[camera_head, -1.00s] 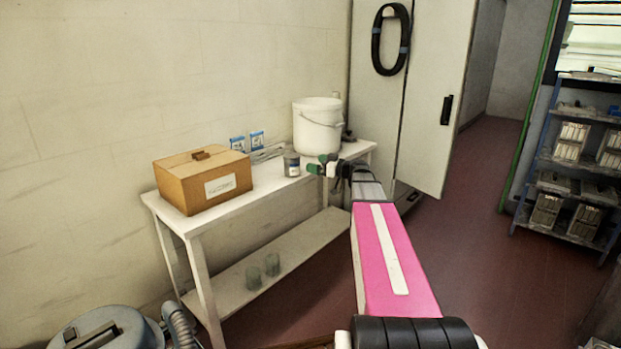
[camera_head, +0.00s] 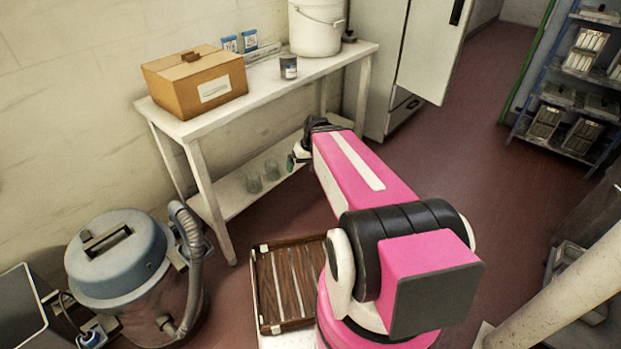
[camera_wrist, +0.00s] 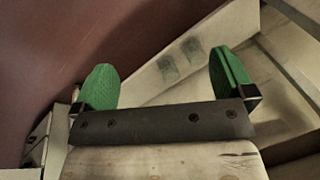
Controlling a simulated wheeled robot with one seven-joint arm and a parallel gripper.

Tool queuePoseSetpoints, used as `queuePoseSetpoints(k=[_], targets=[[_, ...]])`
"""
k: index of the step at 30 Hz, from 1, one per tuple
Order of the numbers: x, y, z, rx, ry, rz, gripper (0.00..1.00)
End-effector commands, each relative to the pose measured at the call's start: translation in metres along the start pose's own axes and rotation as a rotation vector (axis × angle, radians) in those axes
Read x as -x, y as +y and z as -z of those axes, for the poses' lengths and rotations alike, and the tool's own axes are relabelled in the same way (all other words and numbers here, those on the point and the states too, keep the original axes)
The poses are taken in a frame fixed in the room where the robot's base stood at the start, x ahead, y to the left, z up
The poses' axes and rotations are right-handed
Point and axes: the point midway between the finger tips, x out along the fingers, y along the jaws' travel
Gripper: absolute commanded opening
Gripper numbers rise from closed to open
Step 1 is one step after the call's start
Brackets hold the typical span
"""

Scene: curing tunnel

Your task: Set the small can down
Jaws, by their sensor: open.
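The small can (camera_head: 288,67), grey with a pale label band, stands upright on the white table (camera_head: 268,89), between the cardboard box and the white bucket. My gripper (camera_head: 297,158) is apart from the can, lower and nearer, in front of the table's edge; my arm partly hides it. In the wrist view my gripper (camera_wrist: 164,92) has its two green fingers spread wide with nothing between them. The can does not show in the wrist view.
A cardboard box (camera_head: 198,83) and a white bucket (camera_head: 316,28) stand on the table. Two glasses (camera_head: 262,176) stand on its lower shelf. A blue-grey vacuum cleaner (camera_head: 125,262) and a brown slatted panel (camera_head: 286,283) are nearby.

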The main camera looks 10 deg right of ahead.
Motion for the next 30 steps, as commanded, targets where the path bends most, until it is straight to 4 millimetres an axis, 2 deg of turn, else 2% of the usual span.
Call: queuePoseSetpoints(k=[1, 3, 7, 30], targets=[[-0.004, 0.000, -0.019, -0.033, -0.034, -0.059, 1.00], [-0.008, 0.004, -0.035, -0.080, -0.066, -0.134, 1.00], [-0.010, 0.009, -0.049, -0.132, -0.091, -0.222, 1.00], [-0.011, 0.011, -0.051, -0.146, -0.095, -0.243, 1.00]])
